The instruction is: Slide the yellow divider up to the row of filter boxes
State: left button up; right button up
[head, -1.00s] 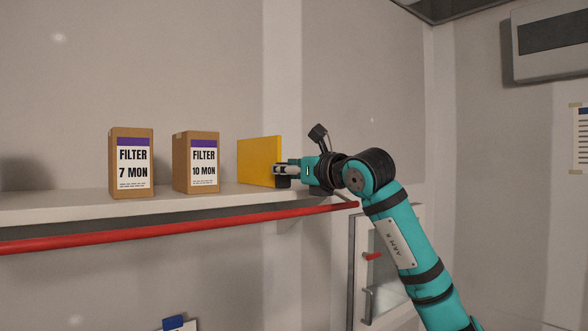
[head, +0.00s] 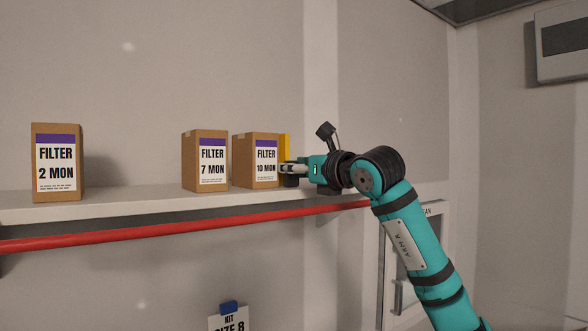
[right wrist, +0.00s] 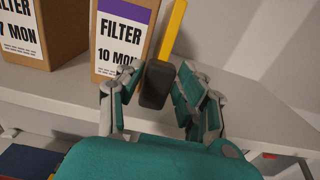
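The yellow divider (head: 285,147) stands upright on the shelf, just right of the FILTER 10 MON box (head: 257,160), which hides most of its face. In the right wrist view the divider (right wrist: 173,32) stands close beside that box (right wrist: 121,42); I cannot tell whether they touch. My right gripper (head: 287,170) holds the divider's dark grip block (right wrist: 156,85) between its fingers (right wrist: 157,92). The FILTER 7 MON box (head: 205,162) stands left of the 10 MON box across a narrow gap. The FILTER 2 MON box (head: 57,163) stands farther left. My left gripper is not in view.
The pale shelf (head: 130,200) has a red rail (head: 170,228) along its front below. There is a wide free stretch between the 2 MON and 7 MON boxes. A KIT SIZE 8 card (head: 229,319) hangs below. A cabinet (head: 412,260) stands at lower right.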

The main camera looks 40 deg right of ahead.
jog(key=shift+o, duration=1.3)
jog(key=shift+a, duration=0.2)
jog(key=s+a, duration=0.1)
jog(key=s, duration=1)
jog(key=shift+s+a, duration=0.15)
jog(key=shift+s, duration=0.25)
